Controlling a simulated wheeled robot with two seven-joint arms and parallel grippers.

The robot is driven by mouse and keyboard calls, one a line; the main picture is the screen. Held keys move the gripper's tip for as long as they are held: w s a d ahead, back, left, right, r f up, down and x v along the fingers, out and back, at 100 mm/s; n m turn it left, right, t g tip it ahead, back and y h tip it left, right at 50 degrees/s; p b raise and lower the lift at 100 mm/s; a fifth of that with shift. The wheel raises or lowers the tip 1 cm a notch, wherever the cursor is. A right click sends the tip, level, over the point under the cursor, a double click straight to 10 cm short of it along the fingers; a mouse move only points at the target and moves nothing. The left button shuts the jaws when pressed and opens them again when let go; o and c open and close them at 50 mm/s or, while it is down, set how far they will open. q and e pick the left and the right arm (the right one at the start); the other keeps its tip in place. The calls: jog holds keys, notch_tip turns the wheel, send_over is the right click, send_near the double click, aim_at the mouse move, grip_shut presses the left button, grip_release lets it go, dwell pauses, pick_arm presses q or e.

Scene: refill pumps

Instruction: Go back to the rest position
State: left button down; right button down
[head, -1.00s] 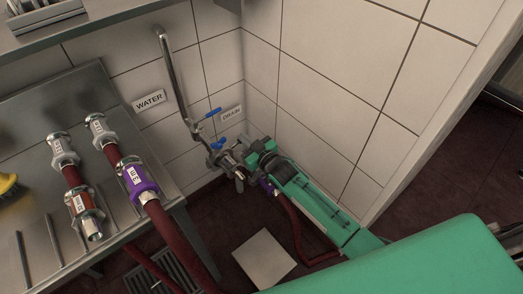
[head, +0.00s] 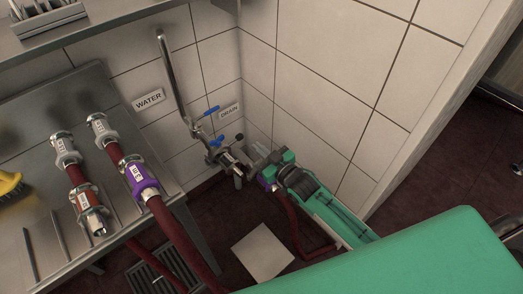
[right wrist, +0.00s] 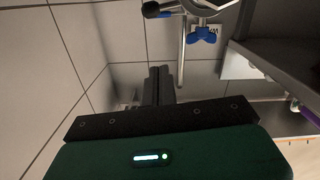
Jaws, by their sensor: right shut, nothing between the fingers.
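My right gripper (head: 258,154) is shut and empty, on my green arm coming in from the lower right. In the head view it is just right of the drain outlet fitting (head: 226,155), with a small gap visible between them. In the right wrist view its closed dark fingers (right wrist: 160,78) point at the tiled wall, with nothing between them. A dark red hose with a purple collar (head: 268,185) hangs beneath the gripper, partly hidden by it. My left gripper is not in view.
A steel pipe with blue-handled valves (head: 212,111) runs down the wall by the WATER (head: 148,99) and DRAIN (head: 229,111) signs. A steel bench (head: 28,128) holds hoses with metal couplings at left. A pale square plate (head: 262,252) lies on the dark floor.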

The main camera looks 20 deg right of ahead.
jog(key=shift+s+d, duration=0.15)
jog(key=shift+s, duration=0.25)
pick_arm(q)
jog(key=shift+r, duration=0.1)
